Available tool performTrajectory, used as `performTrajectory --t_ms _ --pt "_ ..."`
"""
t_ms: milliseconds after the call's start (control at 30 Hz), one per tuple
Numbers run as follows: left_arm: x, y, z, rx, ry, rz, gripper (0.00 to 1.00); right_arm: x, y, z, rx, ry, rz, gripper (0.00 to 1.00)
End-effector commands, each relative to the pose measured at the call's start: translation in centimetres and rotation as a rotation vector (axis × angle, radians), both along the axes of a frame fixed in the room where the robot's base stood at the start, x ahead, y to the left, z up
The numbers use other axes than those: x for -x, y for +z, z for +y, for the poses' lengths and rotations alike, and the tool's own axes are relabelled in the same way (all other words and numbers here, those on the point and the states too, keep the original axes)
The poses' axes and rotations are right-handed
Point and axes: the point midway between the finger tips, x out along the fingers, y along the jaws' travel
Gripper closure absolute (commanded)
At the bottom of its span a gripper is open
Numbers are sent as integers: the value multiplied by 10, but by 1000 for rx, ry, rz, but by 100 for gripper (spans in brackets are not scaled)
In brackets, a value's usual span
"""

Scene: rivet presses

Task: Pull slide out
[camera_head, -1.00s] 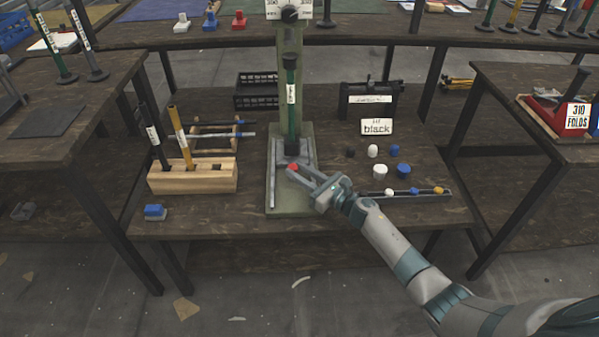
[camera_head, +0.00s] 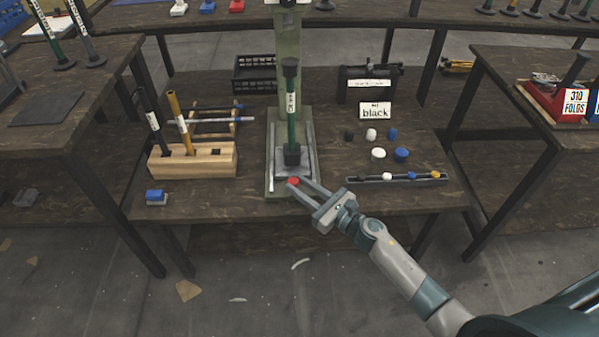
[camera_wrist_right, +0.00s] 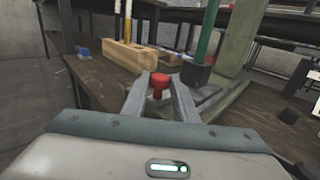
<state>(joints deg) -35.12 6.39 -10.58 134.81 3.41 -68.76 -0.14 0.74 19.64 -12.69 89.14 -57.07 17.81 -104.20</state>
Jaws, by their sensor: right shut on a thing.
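The green press (camera_head: 287,50) stands upright mid-table, with a dark-green ram (camera_head: 291,112) ending in a black foot. A grey slide (camera_head: 282,177) lies on the press base below the foot. A red knob (camera_head: 293,181) is at its front. My right gripper (camera_head: 298,186) is shut on the red knob, coming from the front right. In the right wrist view the red knob (camera_wrist_right: 160,80) sits between the fingertips, with the black foot (camera_wrist_right: 195,73) just behind. The fingers hide part of the slide. My left gripper is not in view.
A wooden block (camera_head: 215,162) with two upright rods stands left of the press, a blue block (camera_head: 155,196) in front of it. A black-labelled card (camera_head: 375,111), white and blue caps, and a narrow rail (camera_head: 410,178) lie right. The table's front edge is close.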

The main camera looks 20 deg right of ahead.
Motion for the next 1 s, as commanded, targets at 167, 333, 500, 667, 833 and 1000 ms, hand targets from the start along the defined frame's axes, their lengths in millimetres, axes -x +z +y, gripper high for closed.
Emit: performTrajectory --t_ms 167,333,500,667,833,1000 --pt "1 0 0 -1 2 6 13 25 0 7 -1 0 2 100" --pt "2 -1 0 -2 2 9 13 37 0 11 -2 0 1 100" --pt "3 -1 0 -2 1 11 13 42 0 12 -1 1 0 100" --pt "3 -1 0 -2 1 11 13 43 -1 13 -1 3 0 100" --pt "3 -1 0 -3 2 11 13 44 -1 14 -1 5 3 72" --pt "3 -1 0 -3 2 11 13 43 -1 13 0 4 1 57"
